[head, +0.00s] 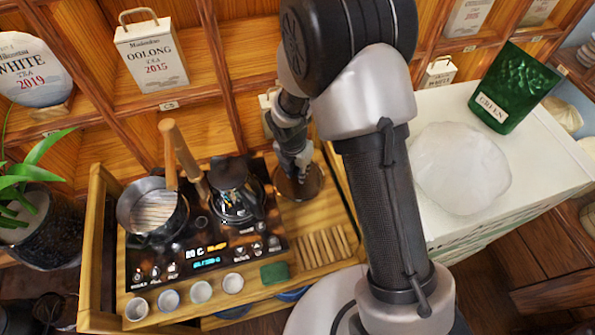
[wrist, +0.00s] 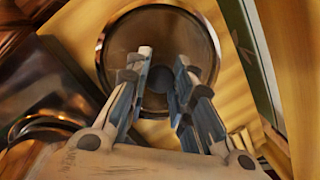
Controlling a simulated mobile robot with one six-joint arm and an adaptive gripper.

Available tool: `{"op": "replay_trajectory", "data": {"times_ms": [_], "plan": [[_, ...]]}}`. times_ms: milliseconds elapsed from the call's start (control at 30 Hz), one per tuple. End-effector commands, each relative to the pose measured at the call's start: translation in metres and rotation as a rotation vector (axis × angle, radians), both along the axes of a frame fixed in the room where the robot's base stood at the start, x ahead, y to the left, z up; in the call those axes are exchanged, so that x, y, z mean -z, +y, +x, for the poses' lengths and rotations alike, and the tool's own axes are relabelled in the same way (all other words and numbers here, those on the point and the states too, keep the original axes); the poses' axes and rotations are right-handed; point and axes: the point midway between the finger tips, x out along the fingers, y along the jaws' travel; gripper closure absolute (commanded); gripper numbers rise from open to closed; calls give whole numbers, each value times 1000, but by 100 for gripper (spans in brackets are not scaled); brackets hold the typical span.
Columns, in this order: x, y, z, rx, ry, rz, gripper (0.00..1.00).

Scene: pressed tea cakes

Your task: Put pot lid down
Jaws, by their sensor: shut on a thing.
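The round brown pot lid (head: 312,188) is at the right side of the wooden tea tray (head: 330,262), beside the dark stove panel. It also shows in the wrist view as a disc with a metal rim (wrist: 207,45). My gripper (head: 297,172) is over it, and in the wrist view its fingers (wrist: 165,85) are closed around the dark knob at the middle. I cannot tell whether the lid touches the wood. An open metal pot (head: 178,222) with a wooden handle and a pale slatted insert sits on the panel's left.
A dark glass kettle (head: 232,180) stands on the stove panel (head: 150,265) left of my gripper. Several small white cups (head: 201,292), a green block (head: 274,272) and wooden strips (head: 325,246) lie in front. A white box (head: 520,165) is at the right.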

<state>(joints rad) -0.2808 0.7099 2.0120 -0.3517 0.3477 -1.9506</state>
Motion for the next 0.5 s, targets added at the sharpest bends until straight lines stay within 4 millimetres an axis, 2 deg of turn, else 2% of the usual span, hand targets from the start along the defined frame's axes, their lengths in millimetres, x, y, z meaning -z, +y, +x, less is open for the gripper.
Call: {"op": "replay_trajectory", "data": {"times_ms": [367,400,500], "plan": [[4,0,1,1,-2,1,100],[3,0,1,1,-2,1,76],[3,0,1,1,-1,0,69]]}}
